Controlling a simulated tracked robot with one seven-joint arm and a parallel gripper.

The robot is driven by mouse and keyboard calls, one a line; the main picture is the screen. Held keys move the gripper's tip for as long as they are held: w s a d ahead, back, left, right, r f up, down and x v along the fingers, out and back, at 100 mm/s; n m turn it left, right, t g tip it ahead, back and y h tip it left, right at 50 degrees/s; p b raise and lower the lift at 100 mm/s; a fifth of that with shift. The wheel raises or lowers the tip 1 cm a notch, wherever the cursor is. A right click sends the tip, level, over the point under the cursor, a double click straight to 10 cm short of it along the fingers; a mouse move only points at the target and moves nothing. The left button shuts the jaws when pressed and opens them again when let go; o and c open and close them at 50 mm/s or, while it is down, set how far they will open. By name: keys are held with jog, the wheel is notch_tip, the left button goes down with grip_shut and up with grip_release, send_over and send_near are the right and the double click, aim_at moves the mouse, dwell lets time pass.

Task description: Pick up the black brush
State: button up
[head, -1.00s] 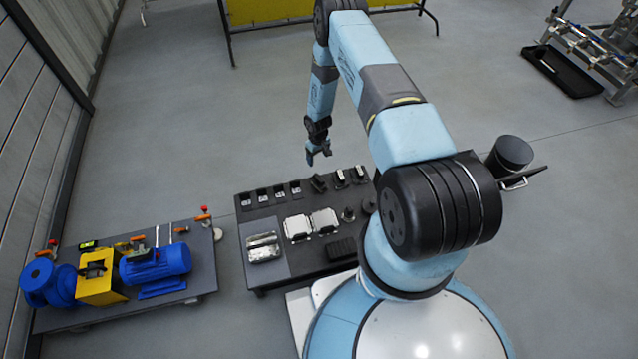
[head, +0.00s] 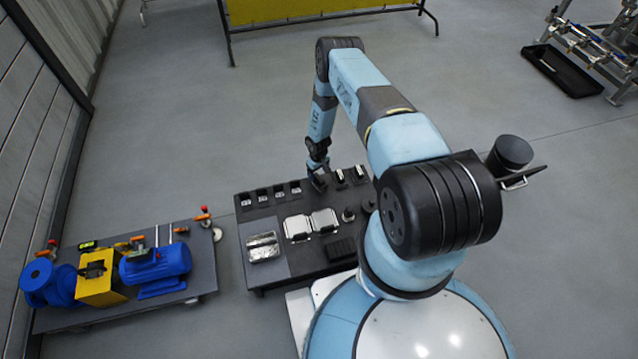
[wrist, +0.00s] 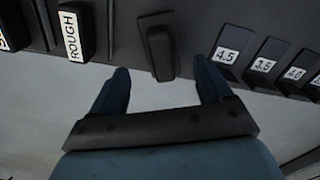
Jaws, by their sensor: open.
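A black piece with a wide end and a narrower stem, which looks like the black brush (wrist: 160,47), lies at the table's far edge in the wrist view. My gripper (wrist: 161,72) is open, one blue finger on each side of it with gaps. Its stem end lies between the fingers. I cannot tell whether the fingers are at its height. In the head view my gripper (head: 318,178) is at the far edge of the dark table (head: 256,271) and mostly hides the brush there.
A block marked ROUGH (wrist: 72,32) is left of the brush in the wrist view. Several number-labelled black pieces (wrist: 232,42) are at right. Silver trays (head: 311,223) and a ridged black block (head: 340,248) sit nearer. A pump cart (head: 185,291) stands left.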

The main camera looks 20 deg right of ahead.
aim_at(319, 177)
jog(key=f, duration=0.1)
jog(key=s+f, duration=0.1)
jog(key=f, duration=0.1)
jog(key=shift+f, duration=0.15)
jog(key=shift+w+f, duration=0.1)
jog(key=shift+f, duration=0.7)
jog(key=c, duration=1.3)
